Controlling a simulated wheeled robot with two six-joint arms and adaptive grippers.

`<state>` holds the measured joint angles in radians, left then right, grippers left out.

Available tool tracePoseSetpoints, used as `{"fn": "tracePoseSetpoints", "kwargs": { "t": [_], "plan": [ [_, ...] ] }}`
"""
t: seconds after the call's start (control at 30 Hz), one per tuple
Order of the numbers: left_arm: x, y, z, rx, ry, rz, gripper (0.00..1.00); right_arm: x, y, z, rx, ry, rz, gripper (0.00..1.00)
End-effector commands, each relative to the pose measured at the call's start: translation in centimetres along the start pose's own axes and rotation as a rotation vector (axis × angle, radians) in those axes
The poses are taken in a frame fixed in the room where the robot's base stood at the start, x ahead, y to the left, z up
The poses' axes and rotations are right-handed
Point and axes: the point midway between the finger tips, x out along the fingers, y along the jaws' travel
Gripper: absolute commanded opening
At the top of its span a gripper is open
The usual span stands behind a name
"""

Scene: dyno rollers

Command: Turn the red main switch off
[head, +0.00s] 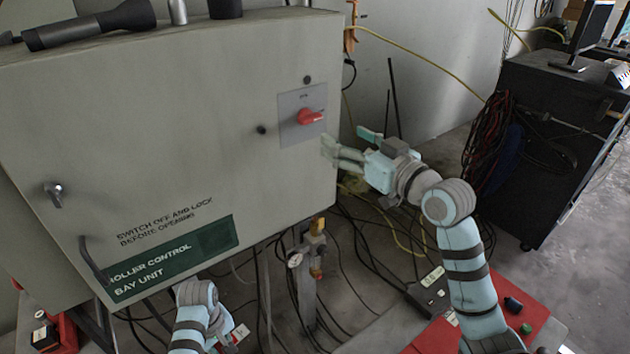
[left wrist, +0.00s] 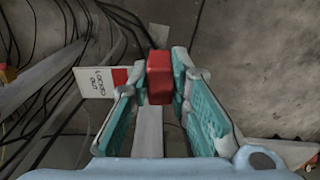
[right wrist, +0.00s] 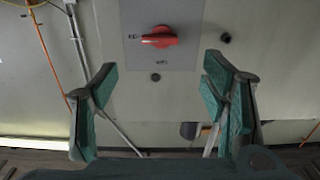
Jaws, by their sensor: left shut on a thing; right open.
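The red main switch (head: 312,117) is on a grey plate on the front of the grey cabinet (head: 170,110), near its right edge. Its handle lies roughly horizontal, and it also shows in the right wrist view (right wrist: 160,38). My right gripper (head: 349,146) is open and empty, just right of and below the switch, apart from it. In the right wrist view its fingers (right wrist: 158,82) are spread, with the switch beyond them. My left gripper (left wrist: 160,88) is shut on a red block-like thing (left wrist: 160,66) with a white and red "locked out" tag (left wrist: 95,82) beside it.
A flashlight (head: 90,27) lies on the cabinet top. A handle (head: 94,262) and a latch (head: 54,194) stick out of the cabinet front. Cables and a valve pipe (head: 306,265) are below. A black cart (head: 550,130) stands at right.

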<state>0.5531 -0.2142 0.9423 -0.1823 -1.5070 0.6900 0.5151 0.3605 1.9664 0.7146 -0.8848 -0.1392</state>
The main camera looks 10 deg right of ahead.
Motion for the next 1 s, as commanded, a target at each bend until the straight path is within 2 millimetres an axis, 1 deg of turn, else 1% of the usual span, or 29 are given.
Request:
{"fn": "tracePoseSetpoints", "kwargs": {
  "t": [0.17,0.2,0.3,0.43,0.5,0.6,0.8,0.87,1.0],
  "plan": [
    [-0.5,0.0,0.0,0.000,0.000,0.000,0.00,4.1,-0.1,-0.1,0.009,0.001,-0.001,0.67],
    [-0.6,0.0,0.0,0.000,0.000,0.000,0.00,5.2,-0.1,-0.1,0.008,-0.001,-0.002,0.67],
    [-0.8,0.0,0.0,0.000,0.000,0.000,0.00,7.9,-0.1,0.0,0.007,-0.002,-0.001,0.67],
    [-0.8,0.0,0.0,0.000,0.000,0.000,0.00,10.1,0.0,0.1,0.005,-0.002,0.000,0.67],
    [-0.8,0.0,0.0,0.000,0.000,0.000,0.00,10.7,0.0,0.1,0.004,-0.002,0.000,0.67],
    [-0.8,0.0,0.0,0.000,0.000,0.000,0.00,11.1,-0.1,0.1,0.003,-0.002,0.001,0.67],
    [-0.8,0.0,0.0,0.000,0.000,0.000,0.00,11.2,0.0,0.2,0.002,-0.002,0.001,0.67],
    [-0.8,0.0,0.0,0.000,0.000,0.000,0.00,11.2,0.0,0.2,0.002,-0.002,0.001,0.59],
    [-0.8,0.0,0.0,0.000,0.000,0.000,0.00,11.1,0.0,0.2,0.002,-0.003,0.001,0.37]
  ]
}}
